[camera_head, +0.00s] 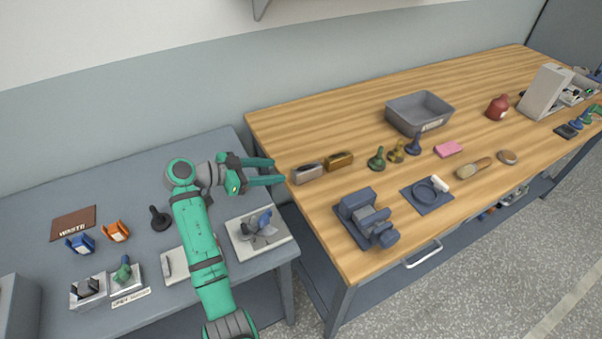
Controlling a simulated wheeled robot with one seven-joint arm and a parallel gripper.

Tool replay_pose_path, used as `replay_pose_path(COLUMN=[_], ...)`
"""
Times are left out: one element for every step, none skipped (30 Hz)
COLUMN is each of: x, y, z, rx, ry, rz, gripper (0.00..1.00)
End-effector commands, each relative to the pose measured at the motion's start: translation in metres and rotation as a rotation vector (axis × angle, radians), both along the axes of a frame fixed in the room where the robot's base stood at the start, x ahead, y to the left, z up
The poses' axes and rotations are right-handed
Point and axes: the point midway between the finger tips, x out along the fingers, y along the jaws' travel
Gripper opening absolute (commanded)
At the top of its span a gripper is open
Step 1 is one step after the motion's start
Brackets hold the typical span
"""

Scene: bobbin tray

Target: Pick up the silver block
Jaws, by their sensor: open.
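The silver block (308,174) lies on the wooden bench near its left edge, with a dark strip along its top. A similar gold-brown block (339,161) lies just to its right, very close; I cannot tell whether the two touch. My gripper (279,171) is open, its two green fingers pointing right toward the silver block. The fingertips appear just left of the block's left end, and nothing is between them. I cannot tell the gripper's height above the bench from this view.
Green, gold and blue bobbin-like pieces (396,152) stand right of the blocks. A grey bin (418,113) is behind them and a dark vise (366,220) in front. A lower grey table (150,200) holds several fixtures at left. The bench's back left is clear.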

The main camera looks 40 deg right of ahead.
Motion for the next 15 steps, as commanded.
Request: replay_pose_path(x=[-0.003,-0.004,-0.006,-0.007,-0.008,-0.01,-0.011,-0.012,-0.014,-0.015,-0.016,-0.017,-0.018,-0.018,-0.018], y=[-0.003,-0.005,-0.008,-0.011,-0.014,-0.019,-0.024,-0.028,-0.033,-0.037,-0.04,-0.044,-0.047,-0.048,-0.05], z=[-0.001,-0.001,-0.003,-0.004,-0.006,-0.008,-0.009,-0.011,-0.014,-0.015,-0.017,-0.018,-0.019,-0.02,-0.021], rx=[-0.003,-0.004,-0.004,-0.004,-0.004,-0.004,-0.003,-0.003,-0.002,-0.002,-0.003,-0.002,-0.003,-0.003,-0.003], ry=[0.0,0.001,0.001,0.001,0.001,0.001,0.0,0.0,0.001,0.0,0.001,0.0,0.001,0.0,0.0], rz=[-0.014,-0.018,-0.021,-0.021,-0.021,-0.02,-0.02,-0.02,-0.018,-0.017,-0.017,-0.017,-0.017,-0.017,-0.016], gripper=[0.48,0.48,0.48,0.48,0.48,0.48,0.48,0.48,0.48,0.48,0.48,0.48,0.48,0.48,0.48])
